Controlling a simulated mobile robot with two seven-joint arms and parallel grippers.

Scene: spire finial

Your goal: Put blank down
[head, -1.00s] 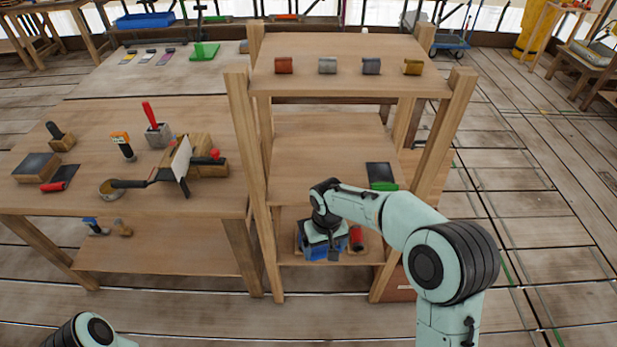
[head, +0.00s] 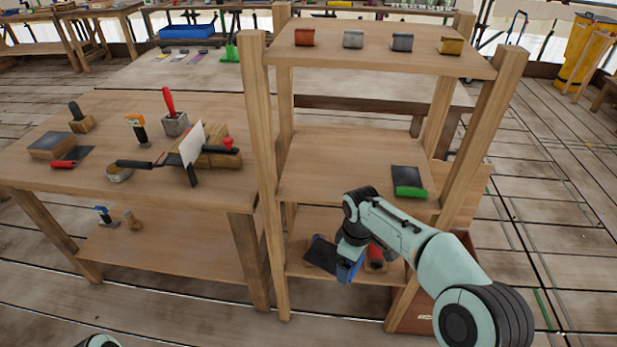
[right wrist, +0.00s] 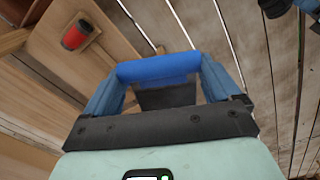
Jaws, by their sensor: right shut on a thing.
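The blank appears to be a dark flat plate (head: 322,254) with a blue grip bar. It shows tilted at the lower shelf, left of my right gripper. My right gripper (head: 348,268) is shut on the blue bar, near the lower shelf's front. In the right wrist view the blue bar (right wrist: 158,70) spans between the fingers of my right gripper (right wrist: 158,82), with a dark part below it. Whether the plate touches the shelf is hard to tell. My left gripper is out of view; only a bit of my left arm shows at the bottom left.
A dark plate with a green bar (head: 409,182) lies on the middle shelf. Wooden posts flank the shelves.

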